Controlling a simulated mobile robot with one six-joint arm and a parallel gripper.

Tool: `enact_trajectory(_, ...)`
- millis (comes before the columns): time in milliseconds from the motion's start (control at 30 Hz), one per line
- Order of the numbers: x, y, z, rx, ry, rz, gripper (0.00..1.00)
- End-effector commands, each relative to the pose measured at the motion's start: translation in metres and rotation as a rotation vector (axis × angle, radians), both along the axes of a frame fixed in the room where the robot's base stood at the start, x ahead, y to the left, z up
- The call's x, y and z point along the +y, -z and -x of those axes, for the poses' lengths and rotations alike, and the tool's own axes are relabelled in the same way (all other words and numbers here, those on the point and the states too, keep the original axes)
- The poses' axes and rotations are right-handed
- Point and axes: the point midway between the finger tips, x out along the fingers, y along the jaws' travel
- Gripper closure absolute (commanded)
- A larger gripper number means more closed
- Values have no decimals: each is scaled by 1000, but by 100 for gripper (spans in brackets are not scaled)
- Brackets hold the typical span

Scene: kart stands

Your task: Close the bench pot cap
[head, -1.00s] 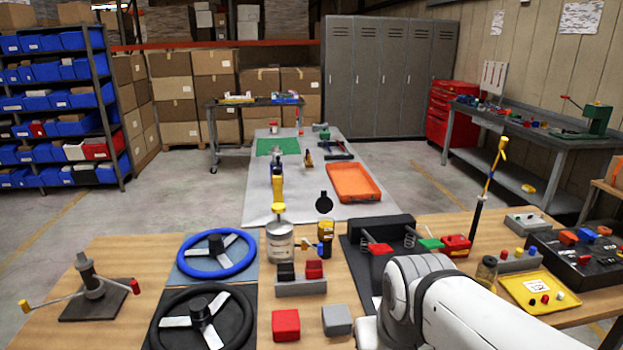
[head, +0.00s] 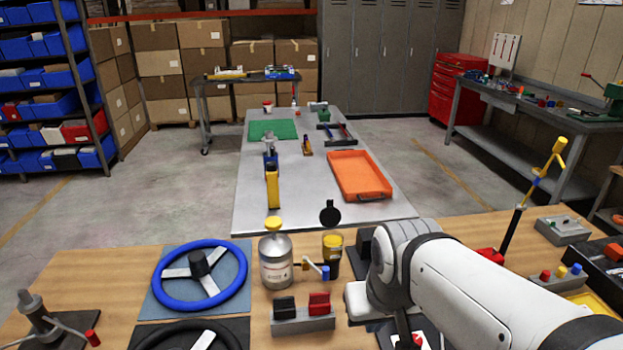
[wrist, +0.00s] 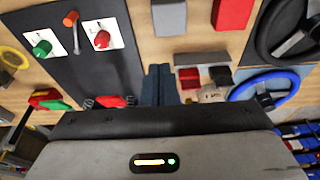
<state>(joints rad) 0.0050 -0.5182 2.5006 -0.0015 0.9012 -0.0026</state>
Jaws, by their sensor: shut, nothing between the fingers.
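The bench pot (head: 332,258) is a small dark pot with a yellow top on the wooden bench, right of a silver can. Its round black cap (head: 331,214) stands up open above and behind it. My gripper (wrist: 160,72) is shut and empty in the wrist view, over the bench. In the head view my white arm comes in from the right, its wrist right of the pot; the fingertips are not clear there. I cannot make out the pot or its cap in the wrist view.
The silver can (head: 275,262) with a yellow knob stands close left of the pot. A small blue-ended lever (head: 318,268) and a grey block with black and red switches (head: 303,319) are in front. A blue steering wheel (head: 203,272) lies left. An orange tray (head: 362,188) sits behind.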

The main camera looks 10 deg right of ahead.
Motion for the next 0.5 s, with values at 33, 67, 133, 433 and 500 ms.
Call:
enact_trajectory(33,0,0,0,0,0,0,100)
enact_trajectory(67,0,-1,-1,0,0,0,100)
enact_trajectory(133,0,-5,-7,2,0,0,100)
enact_trajectory(433,-6,-68,-121,28,-8,-1,100)
enact_trajectory(500,-6,-83,-157,38,-7,-1,100)
